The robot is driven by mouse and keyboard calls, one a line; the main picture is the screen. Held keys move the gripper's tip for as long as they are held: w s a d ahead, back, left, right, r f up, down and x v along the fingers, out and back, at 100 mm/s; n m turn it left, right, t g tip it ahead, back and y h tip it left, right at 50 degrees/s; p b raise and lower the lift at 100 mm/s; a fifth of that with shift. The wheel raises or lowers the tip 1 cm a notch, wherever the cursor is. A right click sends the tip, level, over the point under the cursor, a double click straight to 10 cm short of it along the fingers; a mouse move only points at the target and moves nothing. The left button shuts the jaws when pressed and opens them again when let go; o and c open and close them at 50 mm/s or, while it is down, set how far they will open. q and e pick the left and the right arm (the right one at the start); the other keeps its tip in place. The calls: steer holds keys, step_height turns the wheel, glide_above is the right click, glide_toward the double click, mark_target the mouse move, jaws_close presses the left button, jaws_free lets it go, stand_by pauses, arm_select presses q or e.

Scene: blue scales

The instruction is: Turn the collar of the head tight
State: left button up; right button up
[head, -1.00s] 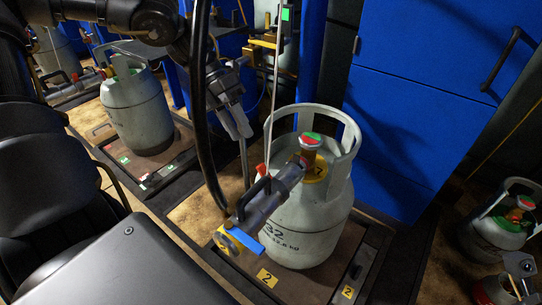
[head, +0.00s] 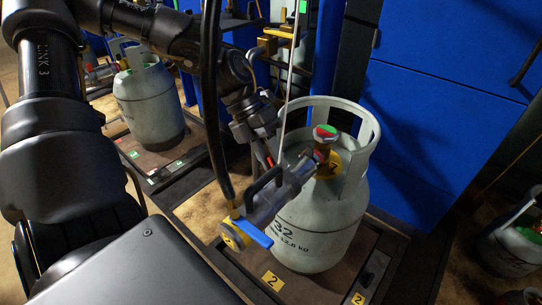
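The filling head (head: 262,205) is a grey cylinder with a black handle, a blue lever (head: 254,234) and a yellow end cap (head: 234,236). It lies tilted against the valve (head: 325,145) of the grey-white gas cylinder (head: 320,228); the valve has a red and green top. The collar seems to be at the head's valve end (head: 300,170), but its detail is too small to tell. My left gripper (head: 264,150) reaches down just behind the head, near that end. Its fingertips are mostly hidden, so its opening and any contact are unclear. My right gripper is out of view.
A black hose (head: 212,110) runs up from the head, and a thin pale rod (head: 291,75) rises beside the cylinder. Another cylinder (head: 150,103) stands at left. A blue cabinet (head: 435,120) stands behind right.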

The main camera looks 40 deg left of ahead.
arm_select(q)
jaws_close()
stand_by(0.5)
